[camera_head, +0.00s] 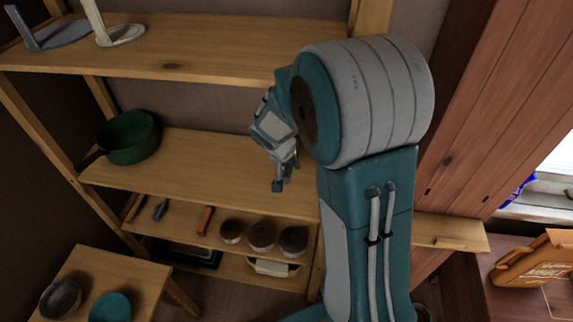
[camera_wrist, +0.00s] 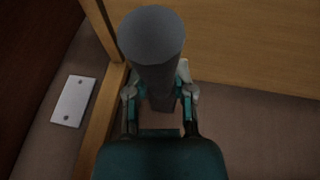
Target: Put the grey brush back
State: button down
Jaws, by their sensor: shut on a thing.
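My gripper (camera_head: 276,160) is in front of the shelf unit, left of my arm's large round joint. In the wrist view my gripper (camera_wrist: 158,90) has its fingers on both sides of a dark grey cylinder (camera_wrist: 152,38), which looks like part of the grey brush. Its round flat end faces the camera. The rest of the brush is hidden behind it, and I cannot make the brush out clearly in the head view. On the top shelf at the left stand a blue-grey upright piece on a flat base (camera_head: 58,36) and a similar cream one (camera_head: 120,35).
A green pan (camera_head: 130,138) sits on the middle shelf (camera_head: 215,172), which has free room to its right. Several jars (camera_head: 262,236) and small tools stand lower. Bowls (camera_head: 110,306) rest on a low table. An orange package (camera_head: 535,262) lies at the right.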

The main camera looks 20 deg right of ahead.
jog(key=shift+w+d, duration=0.3)
jog(key=shift+d, duration=0.05)
jog(key=shift+a+f, duration=0.3)
jog(key=shift+a, duration=0.2)
jog(key=shift+d+f, duration=0.15)
jog(key=shift+f, duration=1.15)
jog(key=shift+d+f, duration=0.1)
jog(key=shift+f, duration=1.15)
jog(key=shift+a, duration=0.35)
jog(key=shift+d, duration=0.15)
jog(key=shift+d, duration=0.2)
jog(key=shift+f, duration=0.6)
jog(key=shift+c, duration=2)
grip_release()
